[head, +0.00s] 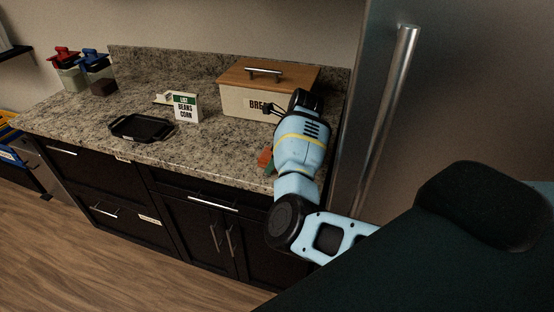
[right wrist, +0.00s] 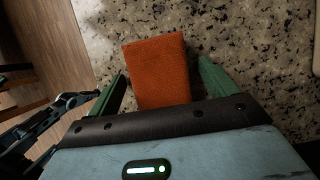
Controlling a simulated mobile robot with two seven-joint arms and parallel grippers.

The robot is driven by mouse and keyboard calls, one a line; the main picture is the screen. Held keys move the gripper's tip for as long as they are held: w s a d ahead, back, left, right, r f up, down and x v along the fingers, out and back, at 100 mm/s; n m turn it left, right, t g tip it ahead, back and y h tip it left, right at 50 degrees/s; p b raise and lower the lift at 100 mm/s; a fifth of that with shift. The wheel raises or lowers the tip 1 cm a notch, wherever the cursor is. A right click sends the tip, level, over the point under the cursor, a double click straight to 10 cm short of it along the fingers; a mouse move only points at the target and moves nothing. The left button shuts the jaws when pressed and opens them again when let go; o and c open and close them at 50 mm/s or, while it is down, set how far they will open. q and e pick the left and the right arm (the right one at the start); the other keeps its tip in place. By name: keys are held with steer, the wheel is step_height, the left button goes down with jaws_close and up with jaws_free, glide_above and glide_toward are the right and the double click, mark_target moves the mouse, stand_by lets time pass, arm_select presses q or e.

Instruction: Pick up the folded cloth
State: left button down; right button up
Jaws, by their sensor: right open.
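The folded cloth is an orange-red rectangular block (right wrist: 158,68) lying on the speckled counter, and a small part of it shows in the head view (head: 264,158) beside my right arm. My right gripper (right wrist: 163,72) is open, with one green finger on each side of the cloth in the right wrist view. There is a gap of counter between the right finger and the cloth; the left finger is nearer its edge. The near end of the cloth is hidden behind the gripper body. In the head view my arm hides most of the cloth. My left gripper is not in view.
A bread box (head: 245,103) with a wooden lid stands behind my right arm. A list card (head: 186,107) and a black tray (head: 140,128) are to the left. Canisters with red (head: 66,75) and blue (head: 93,68) lids stand far left. A fridge (head: 450,110) rises at right.

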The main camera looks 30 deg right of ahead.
steer(key=shift+f, duration=0.2)
stand_by(0.5)
steer(key=c, duration=1.1)
step_height(320, 180, up, 10)
steer(key=shift+r, duration=0.25)
steer(key=o, duration=0.5)
steer(key=shift+c, duration=0.2)
steer(key=c, duration=0.4)
steer(key=shift+o, duration=0.2)
